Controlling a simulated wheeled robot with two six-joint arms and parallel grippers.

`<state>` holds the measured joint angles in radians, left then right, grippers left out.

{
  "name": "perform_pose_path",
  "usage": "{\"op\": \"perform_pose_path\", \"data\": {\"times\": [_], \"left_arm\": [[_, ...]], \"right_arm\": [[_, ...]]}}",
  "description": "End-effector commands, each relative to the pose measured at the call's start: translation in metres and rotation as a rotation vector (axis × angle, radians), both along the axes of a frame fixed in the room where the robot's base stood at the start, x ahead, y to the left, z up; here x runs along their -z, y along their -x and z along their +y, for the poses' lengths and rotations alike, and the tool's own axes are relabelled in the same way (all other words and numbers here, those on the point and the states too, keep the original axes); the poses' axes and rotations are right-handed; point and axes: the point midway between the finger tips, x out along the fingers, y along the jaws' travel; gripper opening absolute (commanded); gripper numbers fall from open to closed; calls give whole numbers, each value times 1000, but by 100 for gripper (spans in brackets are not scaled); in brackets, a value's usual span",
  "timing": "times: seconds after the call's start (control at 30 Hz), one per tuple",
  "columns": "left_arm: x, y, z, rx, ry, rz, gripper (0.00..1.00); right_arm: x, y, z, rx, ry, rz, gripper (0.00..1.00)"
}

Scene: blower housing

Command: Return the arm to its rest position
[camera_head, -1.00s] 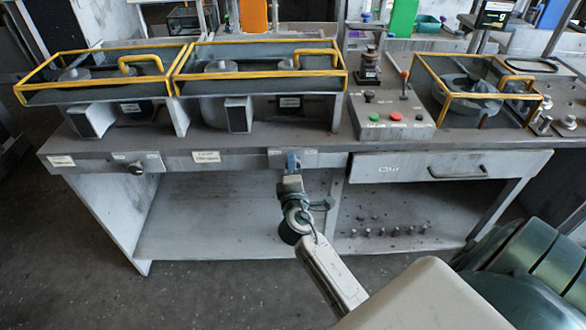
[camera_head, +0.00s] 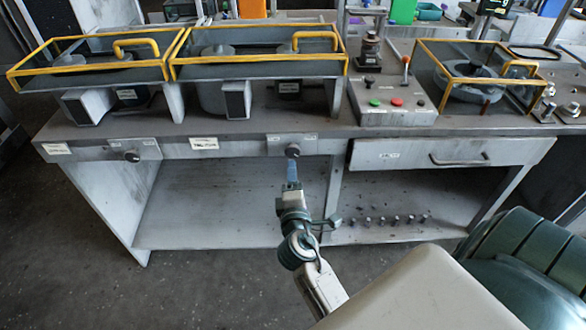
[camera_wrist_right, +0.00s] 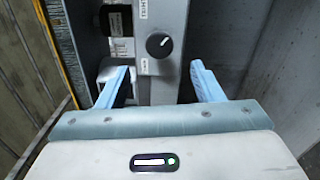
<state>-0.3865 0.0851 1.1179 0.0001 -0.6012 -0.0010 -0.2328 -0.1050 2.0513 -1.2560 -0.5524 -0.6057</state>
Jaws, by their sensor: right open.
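My right arm (camera_head: 400,290) reaches in from the lower right in the head view. Its gripper (camera_head: 291,172) is just below and in front of a black knob (camera_head: 292,151) on the bench's front panel. In the right wrist view the gripper (camera_wrist_right: 160,82) has its two blue fingers spread wide with nothing between them. The knob (camera_wrist_right: 159,45) shows ahead of the fingers, apart from them, with a white pointer line. My left gripper is not in view.
The grey bench (camera_head: 225,134) carries yellow-framed housings (camera_head: 85,60), a button box (camera_head: 392,104) and a caged part (camera_head: 470,85). A second knob (camera_head: 131,156) is on the left panel. A drawer (camera_head: 445,152) is right of the arm. Free space lies before the bench.

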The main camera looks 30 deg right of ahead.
Motion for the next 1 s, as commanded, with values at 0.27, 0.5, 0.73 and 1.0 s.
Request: {"op": "perform_pose_path", "data": {"times": [0.27, 0.5, 0.73, 1.0], "left_arm": [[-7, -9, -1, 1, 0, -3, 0], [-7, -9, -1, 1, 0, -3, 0], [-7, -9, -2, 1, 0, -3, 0], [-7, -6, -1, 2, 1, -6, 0]], "right_arm": [[0, 15, 8, 1, -1, -1, 60], [0, 14, 8, 1, 0, 0, 60], [1, 14, 8, 0, -2, 2, 60], [108, 11, 20, -56, -236, 131, 60]]}}
